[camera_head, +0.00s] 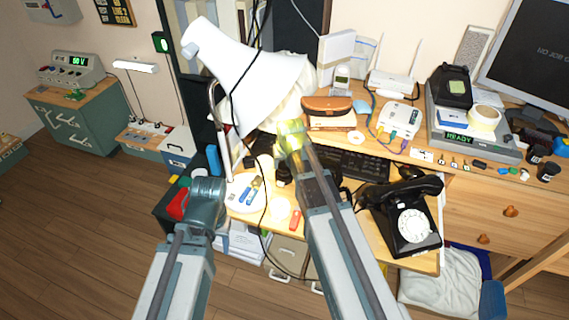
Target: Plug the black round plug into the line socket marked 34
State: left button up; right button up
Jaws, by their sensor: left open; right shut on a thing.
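My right gripper (290,134) is at the far end of the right arm, under the white lamp shade, in strong yellowish light. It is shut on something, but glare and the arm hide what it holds. My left gripper (208,188) is lower and to the left, near the desk's left edge. It is open, with its fingers mostly hidden behind the wrist. I cannot pick out the black round plug. I cannot read any socket mark 34. A white box with coloured leads (400,119) stands on the desk at right, its markings too small to read.
The lamp (262,82) leans over the work area, and a thin black cord hangs across it. A black dial phone (408,212) stands right of my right arm. A keyboard (358,165), a brown case (328,105) and a scale-like device (464,143) crowd the desk. Open floor lies at left.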

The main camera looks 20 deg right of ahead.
jog(key=shift+f+b, duration=0.7)
jog(key=shift+b, duration=0.05)
jog(key=o, duration=1.3)
jog(key=shift+c, duration=0.2)
jog(key=shift+r, duration=0.15)
jog(key=p+v, duration=1.3)
jog(key=shift+s+r, duration=0.15)
jog(key=shift+r, duration=0.2)
jog(key=shift+f, duration=0.1)
